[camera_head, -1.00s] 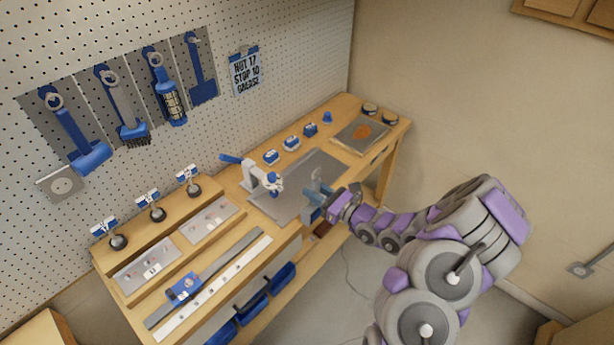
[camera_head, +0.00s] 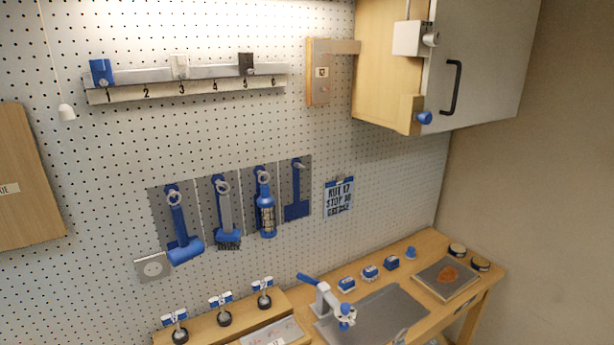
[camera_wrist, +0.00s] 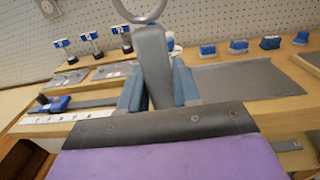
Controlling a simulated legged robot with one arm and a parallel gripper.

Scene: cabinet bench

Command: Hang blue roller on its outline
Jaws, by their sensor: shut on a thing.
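In the wrist view my gripper (camera_wrist: 158,88) is shut on a grey handle (camera_wrist: 153,55) with a ring at its top, between two blue-grey fingers. The handle stands roughly upright. Its lower end is hidden, so I cannot see a roller head. In the head view my gripper is almost wholly below the picture edge. On the pegboard, the rightmost grey panel bears a flat dark blue outline (camera_head: 297,200), a narrow handle above a wide block, with a small hook at its top and no tool over it.
A blue mallet (camera_head: 180,230), a brush (camera_head: 226,220) and a caged lamp (camera_head: 265,205) hang left of the outline. A note (camera_head: 339,197) is to its right. A cabinet (camera_head: 480,60) juts out at upper right. The bench carries a white-and-blue clamp (camera_head: 327,300) below the panels.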

